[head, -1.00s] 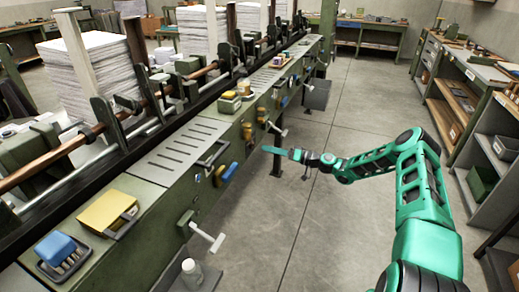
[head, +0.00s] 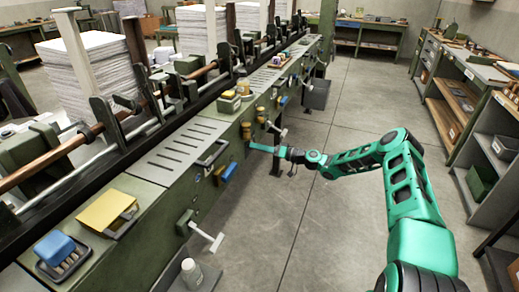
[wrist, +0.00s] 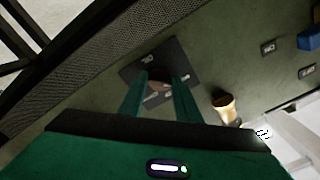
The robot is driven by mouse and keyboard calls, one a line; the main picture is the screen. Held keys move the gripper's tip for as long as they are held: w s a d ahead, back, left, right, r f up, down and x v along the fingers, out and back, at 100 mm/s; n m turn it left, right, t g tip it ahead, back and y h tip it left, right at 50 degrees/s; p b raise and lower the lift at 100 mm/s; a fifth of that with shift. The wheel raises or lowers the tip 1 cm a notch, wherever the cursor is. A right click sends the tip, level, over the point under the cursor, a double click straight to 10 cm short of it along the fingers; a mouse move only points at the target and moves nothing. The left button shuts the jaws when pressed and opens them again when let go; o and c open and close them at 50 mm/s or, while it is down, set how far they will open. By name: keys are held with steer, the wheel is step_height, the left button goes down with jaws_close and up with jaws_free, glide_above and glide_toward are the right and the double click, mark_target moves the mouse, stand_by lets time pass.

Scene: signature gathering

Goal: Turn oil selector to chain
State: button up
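The likely oil selector is a small brownish knob (wrist: 158,78) on a dark label plate (wrist: 140,72), fixed to the green machine side. The plate carries white lettering, too small and tilted to read surely. My gripper (wrist: 163,82) reaches the plate with its two green fingers apart, one on each side of the knob. I cannot tell whether the fingers touch it. In the head view my gripper (head: 250,147) is at the machine's side panel, just below a brass knob. The knob's lower part and pointer direction are hidden by the fingers.
A brass knob (wrist: 225,106) juts out close to the right finger. A blue part (wrist: 311,38) and small label plates sit farther right. The floor aisle (head: 310,220) is clear.

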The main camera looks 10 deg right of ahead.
steer(key=shift+d, duration=0.35)
steer(key=shift+a, duration=0.2)
steer(key=shift+m, duration=0.3)
steer(key=m, duration=0.2)
steer(key=shift+a+m, duration=0.1)
steer(key=shift+m, duration=0.3)
steer(key=m, duration=1.6)
steer(key=shift+s+a, duration=0.1)
steer(key=shift+m, duration=0.4)
